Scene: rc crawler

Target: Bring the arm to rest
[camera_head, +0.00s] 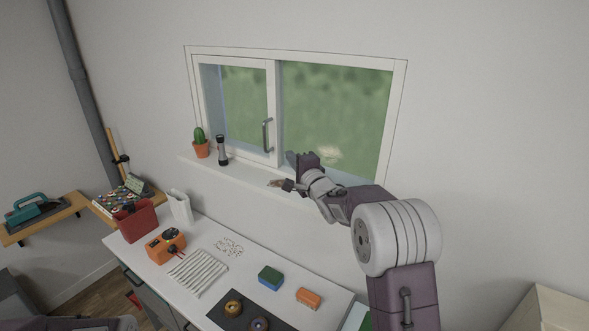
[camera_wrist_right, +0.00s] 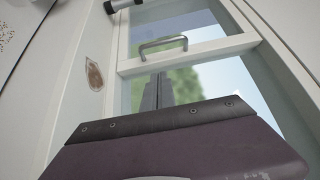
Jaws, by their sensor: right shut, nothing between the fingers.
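My right arm reaches from the lower right up to the window (camera_head: 334,63). My right gripper (camera_head: 290,157) is at the middle of the window, just above the sill and right of the sash handle (camera_head: 267,135). In the right wrist view its dark fingers (camera_wrist_right: 156,93) are together with nothing between them, and the sash handle (camera_wrist_right: 163,45) shows beyond them. My left gripper is not in view.
On the white sill (camera_head: 240,178) stand a potted cactus (camera_head: 200,145) and a flashlight (camera_head: 222,150). The bench below holds a red bin (camera_head: 136,221), an orange device (camera_head: 166,243), a green-blue block (camera_head: 270,278) and an orange block (camera_head: 308,298).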

